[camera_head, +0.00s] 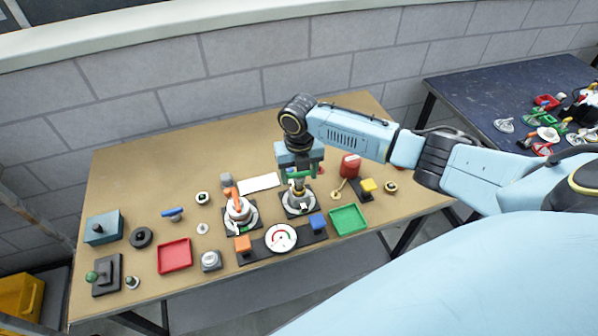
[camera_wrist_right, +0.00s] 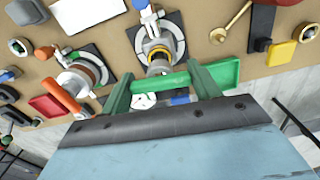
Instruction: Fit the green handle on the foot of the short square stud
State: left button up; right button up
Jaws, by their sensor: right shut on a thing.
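My right gripper (camera_head: 299,175) is shut on the green handle (camera_head: 298,174), which spans between its two fingers in the right wrist view (camera_wrist_right: 160,81). The gripper stands over a round valve-like fitting (camera_head: 298,203) on a dark square plate. In the right wrist view this fitting (camera_wrist_right: 157,50) has a grey body and a yellow ring, and it lies just beyond the handle. I cannot tell whether handle and stud touch, and the stud's square shape is not clear. A similar fitting with an orange handle (camera_head: 233,194) stands to the left. My left gripper is not in view.
A blue handle (camera_head: 172,213) lies at left. A red cylinder (camera_head: 349,165) stands to the right. The table's back left is clear.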

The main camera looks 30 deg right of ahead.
aim_at(299, 176)
dwell(0.6)
jog(key=shift+f, duration=0.15)
dwell(0.4)
jog(key=shift+f, duration=0.45)
jog(key=shift+f, duration=0.25)
dwell(0.3)
jog(key=shift+f, duration=0.2)
jog(key=shift+f, duration=0.45)
dwell(1.1)
jog(key=o, duration=1.4)
jog(key=shift+b, duration=0.3)
